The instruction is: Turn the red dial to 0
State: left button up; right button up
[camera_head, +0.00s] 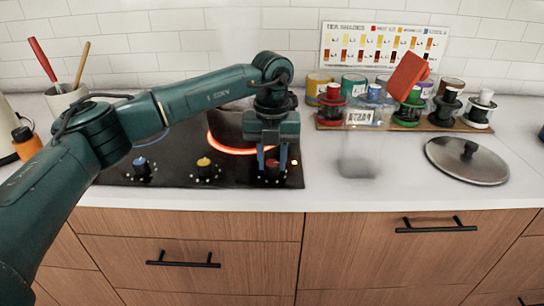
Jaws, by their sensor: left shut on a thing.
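The red dial (273,169) is at the right end of a row of dials on the front of the black cooktop (180,180). My left gripper (274,166) points down over it, with its fingers shut on the dial. The fingers hide part of the dial, so its pointer setting cannot be read. A small orange light shows just right of the dial. Behind it a burner ring (228,146) glows orange-red, partly hidden by my arm. My right gripper is not in view.
A blue dial (141,166) and a yellow dial (204,166) sit to the left. A clear container (358,162) and a metal lid (467,160) are on the counter to the right. A rack (400,125) of jars stands behind. Utensils stand at far left.

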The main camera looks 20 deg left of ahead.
aim_at(272, 163)
pick_arm(q)
jog(key=n, duration=0.4)
jog(key=shift+r+n, duration=0.1)
jog(key=shift+n, duration=0.2)
jog(key=n+p, duration=0.1)
jog(key=n, duration=0.3)
jog(key=shift+n, duration=0.3)
jog(key=n, duration=0.4)
jog(key=shift+n+p, duration=0.3)
jog(key=shift+p, duration=0.05)
jog(key=shift+n+p, duration=0.35)
jog(key=shift+n, duration=1.85)
jog(key=o, duration=1)
notch_tip(272, 163, up, 13)
jog(key=shift+r, duration=0.1)
